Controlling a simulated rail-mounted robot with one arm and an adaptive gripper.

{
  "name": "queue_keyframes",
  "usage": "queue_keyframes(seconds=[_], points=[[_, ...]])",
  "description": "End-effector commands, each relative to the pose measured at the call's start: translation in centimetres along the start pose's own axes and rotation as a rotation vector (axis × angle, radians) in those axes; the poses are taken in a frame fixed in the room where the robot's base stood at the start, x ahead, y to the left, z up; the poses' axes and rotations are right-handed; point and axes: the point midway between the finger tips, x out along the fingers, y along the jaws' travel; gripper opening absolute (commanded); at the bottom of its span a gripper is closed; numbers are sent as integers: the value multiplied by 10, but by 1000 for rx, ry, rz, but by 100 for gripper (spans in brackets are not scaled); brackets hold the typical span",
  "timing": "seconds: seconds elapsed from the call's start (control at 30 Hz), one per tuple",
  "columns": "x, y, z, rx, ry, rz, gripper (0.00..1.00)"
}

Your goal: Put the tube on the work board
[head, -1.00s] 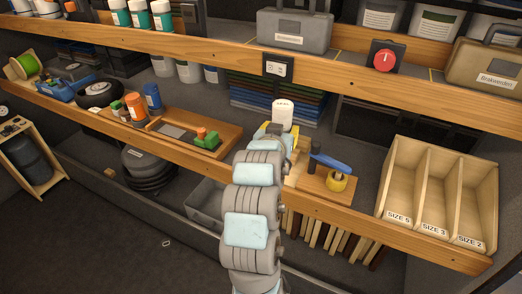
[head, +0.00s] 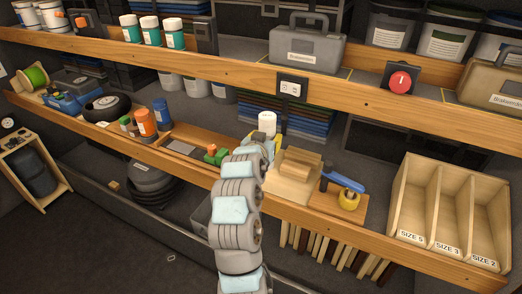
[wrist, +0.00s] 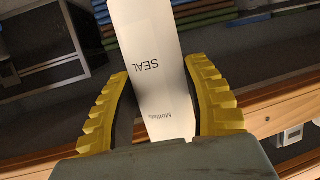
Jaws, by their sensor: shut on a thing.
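A white tube (head: 267,122) marked "SEAL" is upright in my gripper (head: 264,142), above the wooden shelf. In the wrist view the tube (wrist: 152,75) sits between the two yellow ribbed fingers of the gripper (wrist: 160,100). Its far end runs out of the frame at the top. A flat wooden board (head: 218,138) with a grey pad and a green item lies on the shelf just left of my gripper. Its right end is partly hidden by my arm. I cannot tell for certain that this is the work board.
A stepped wooden block (head: 292,178) stands right of my gripper. Beside it a small board (head: 323,200) holds a blue-handled tool (head: 343,180) and yellow tape (head: 348,199). Orange and blue bottles stand at left. A divided wooden bin (head: 448,212) is at right. An upper shelf hangs above.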

Motion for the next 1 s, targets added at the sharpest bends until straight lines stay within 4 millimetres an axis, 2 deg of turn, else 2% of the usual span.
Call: queue_keyframes(seconds=[0.2,0.4,0.77,0.9,1.0], points=[[26,-13,22,-2,-7,3,8],[42,-22,34,0,-4,2,8],[53,-29,43,1,0,0,8],[60,-28,67,-2,-6,3,8],[62,-28,74,-1,-3,1,8]])
